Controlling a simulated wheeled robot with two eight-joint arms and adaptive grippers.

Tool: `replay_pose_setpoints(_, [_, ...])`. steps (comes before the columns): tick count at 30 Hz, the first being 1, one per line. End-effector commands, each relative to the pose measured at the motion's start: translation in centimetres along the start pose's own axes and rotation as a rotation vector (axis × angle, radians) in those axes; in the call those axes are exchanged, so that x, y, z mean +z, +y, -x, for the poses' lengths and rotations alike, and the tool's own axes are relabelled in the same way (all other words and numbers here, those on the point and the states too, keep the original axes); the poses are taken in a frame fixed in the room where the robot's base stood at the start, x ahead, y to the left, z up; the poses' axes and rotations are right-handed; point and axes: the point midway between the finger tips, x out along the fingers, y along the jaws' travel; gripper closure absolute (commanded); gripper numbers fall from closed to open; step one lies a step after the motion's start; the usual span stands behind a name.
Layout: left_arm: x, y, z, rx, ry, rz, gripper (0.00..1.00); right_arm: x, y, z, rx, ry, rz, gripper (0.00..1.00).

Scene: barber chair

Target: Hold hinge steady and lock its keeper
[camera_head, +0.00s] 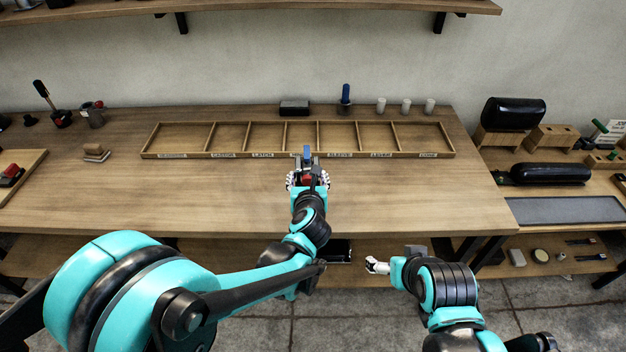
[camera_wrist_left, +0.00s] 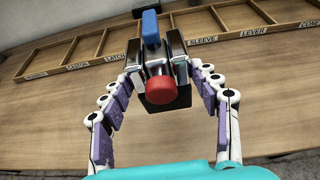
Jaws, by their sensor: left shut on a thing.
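The hinge (camera_head: 307,163) is a dark block with a blue lever on top and a red round knob facing me. It stands on the bench in front of the divided tray. In the left wrist view the hinge (camera_wrist_left: 158,65) shows larger, with metal side plates and a dark base; its blue lever points up. My left gripper (camera_head: 307,181) is shut on the hinge, its fingers (camera_wrist_left: 160,82) on both sides. The keeper cannot be told apart clearly. My right gripper (camera_head: 377,265) is low, in front of the bench edge and away from the hinge; its fingers are too small to judge.
A labelled wooden tray (camera_head: 300,154) with several empty compartments lies behind the hinge. A dark box (camera_head: 294,107), a blue-handled tool (camera_head: 345,95) and white cups (camera_head: 405,106) stand behind it. A side bench (camera_head: 490,170) with black rolls is at right.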

Motion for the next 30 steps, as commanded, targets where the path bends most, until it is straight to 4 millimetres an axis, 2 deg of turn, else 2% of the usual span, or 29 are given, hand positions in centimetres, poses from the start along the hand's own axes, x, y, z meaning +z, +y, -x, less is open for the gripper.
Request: replay_pose_setpoints(30, [-3.6, 5.3, -5.2, 0.000, -0.002, 0.000, 0.96, 3.0, 0.0, -4.2, 0.000, 0.000, 0.000, 0.15])
